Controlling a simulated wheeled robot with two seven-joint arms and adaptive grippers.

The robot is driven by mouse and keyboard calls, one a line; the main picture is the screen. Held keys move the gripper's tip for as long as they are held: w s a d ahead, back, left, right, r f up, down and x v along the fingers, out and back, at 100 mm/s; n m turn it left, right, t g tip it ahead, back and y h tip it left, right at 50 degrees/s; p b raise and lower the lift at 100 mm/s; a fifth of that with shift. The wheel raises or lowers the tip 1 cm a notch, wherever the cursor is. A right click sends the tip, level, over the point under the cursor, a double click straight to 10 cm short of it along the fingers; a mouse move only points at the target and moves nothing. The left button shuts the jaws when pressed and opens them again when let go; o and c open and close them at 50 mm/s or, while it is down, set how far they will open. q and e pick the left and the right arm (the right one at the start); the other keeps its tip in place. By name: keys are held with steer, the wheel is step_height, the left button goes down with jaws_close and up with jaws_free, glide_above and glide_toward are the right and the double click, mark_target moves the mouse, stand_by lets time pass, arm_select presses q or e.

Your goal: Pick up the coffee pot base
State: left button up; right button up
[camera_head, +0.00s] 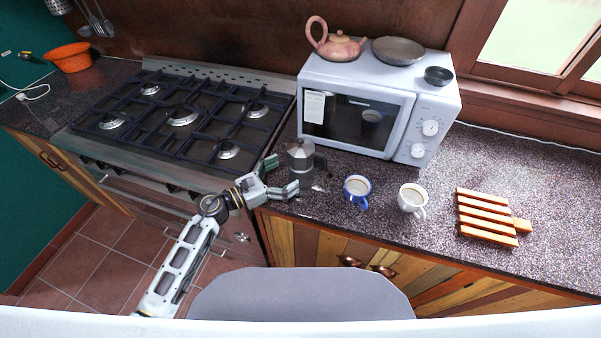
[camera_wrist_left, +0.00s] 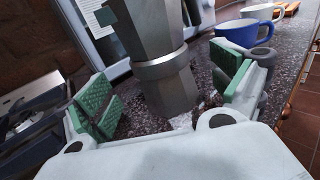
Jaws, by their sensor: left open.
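The coffee pot base is the lower part of a grey metal moka pot (camera_head: 301,158), which stands upright on the dark speckled counter in front of the microwave. In the left wrist view the coffee pot base (camera_wrist_left: 170,92) sits between my left fingers, below the pot's waist ring. My left gripper (camera_head: 282,176) is open, with green-padded fingers on either side of the pot and gaps visible between pads and metal. In the left wrist view the left gripper (camera_wrist_left: 168,103) is spread wide. The top of the pot is cut off there. My right gripper is not in view.
A blue mug (camera_head: 357,190) and a white mug (camera_head: 412,200) stand right of the pot. A white microwave (camera_head: 437,113) is behind it. The gas stove (camera_head: 180,117) lies to the left. A wooden trivet (camera_head: 486,217) lies farther right, with bare counter around it.

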mark_target(290, 170)
arm_select(q)
steer(key=shift+r+p+x, duration=0.2)
steer(key=shift+p+x, duration=0.2)
steer(key=shift+x, duration=0.35)
steer(key=shift+r+p+x, duration=0.15)
steer(key=shift+p+x, duration=0.25)
steer(key=shift+x, duration=1.45)
steer(key=shift+f, duration=0.1)
steer(key=shift+c, duration=0.3)
steer(key=c, duration=1.2)
steer(key=shift+c, duration=0.4)
